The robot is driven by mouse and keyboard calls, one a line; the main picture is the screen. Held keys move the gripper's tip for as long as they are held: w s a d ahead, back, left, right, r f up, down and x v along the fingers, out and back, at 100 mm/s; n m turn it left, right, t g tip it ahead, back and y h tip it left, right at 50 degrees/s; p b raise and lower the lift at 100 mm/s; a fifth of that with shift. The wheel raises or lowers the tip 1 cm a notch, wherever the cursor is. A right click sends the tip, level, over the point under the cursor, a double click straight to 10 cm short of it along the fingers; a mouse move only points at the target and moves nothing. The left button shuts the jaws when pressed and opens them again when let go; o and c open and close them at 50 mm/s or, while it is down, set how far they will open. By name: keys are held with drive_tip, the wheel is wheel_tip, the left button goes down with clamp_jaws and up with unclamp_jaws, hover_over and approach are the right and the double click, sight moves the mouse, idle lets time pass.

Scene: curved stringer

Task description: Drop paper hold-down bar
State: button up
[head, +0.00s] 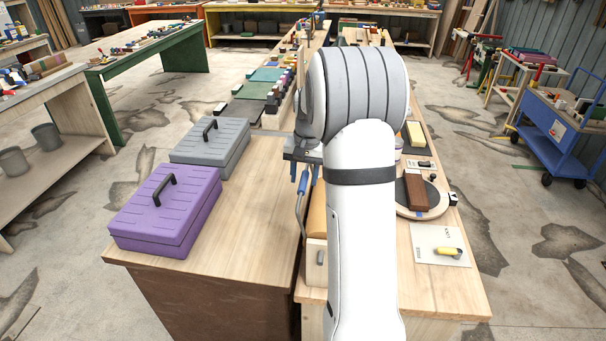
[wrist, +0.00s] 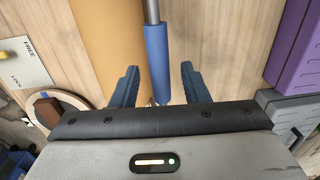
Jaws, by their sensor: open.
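The hold-down bar (wrist: 151,10) is a grey metal rod with a blue grip (wrist: 157,55), seen at the top centre of the wrist view. In the head view the bent grey bar (head: 299,212) rises beside the tan paper roll (head: 316,212). The roll's brown paper (wrist: 106,40) shows left of the bar in the wrist view. My gripper (wrist: 158,72) is open, with one dark blue finger on each side of the grip and gaps visible on both sides. In the head view my gripper (head: 304,178) is at the bar's upper end, partly hidden by my arm.
A purple toolbox (head: 165,215) and a grey toolbox (head: 210,143) stand on the bench to the left. Right of my arm are a round turntable (head: 432,204) with a brown block (head: 415,190) and a plate with a yellow handle (head: 447,251).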

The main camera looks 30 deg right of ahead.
clamp_jaws()
idle(0.4)
